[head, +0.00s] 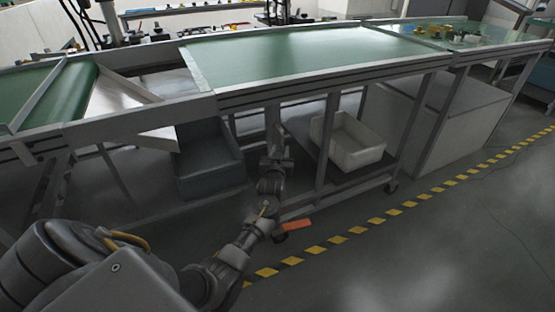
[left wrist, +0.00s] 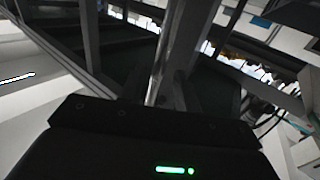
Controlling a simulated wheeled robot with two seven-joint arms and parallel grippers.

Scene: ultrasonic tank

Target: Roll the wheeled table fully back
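The wheeled table (head: 305,55) has a long green top, grey metal rails and legs, and a low dark shelf. A caster shows under its right front leg. My left gripper (head: 276,148) is under the table's front rail, at an upright metal leg. In the left wrist view a metal post (left wrist: 165,60) rises from behind the dark gripper body. The fingertips are hidden there, so I cannot tell whether they are shut on the post. My right gripper is not in view.
A white crate (head: 347,142) sits on the low shelf. A grey bin (head: 207,165) stands to its left. A green conveyor (head: 50,95) lies at the left. Yellow-black floor tape (head: 375,221) runs along the front, with clear floor beyond it.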

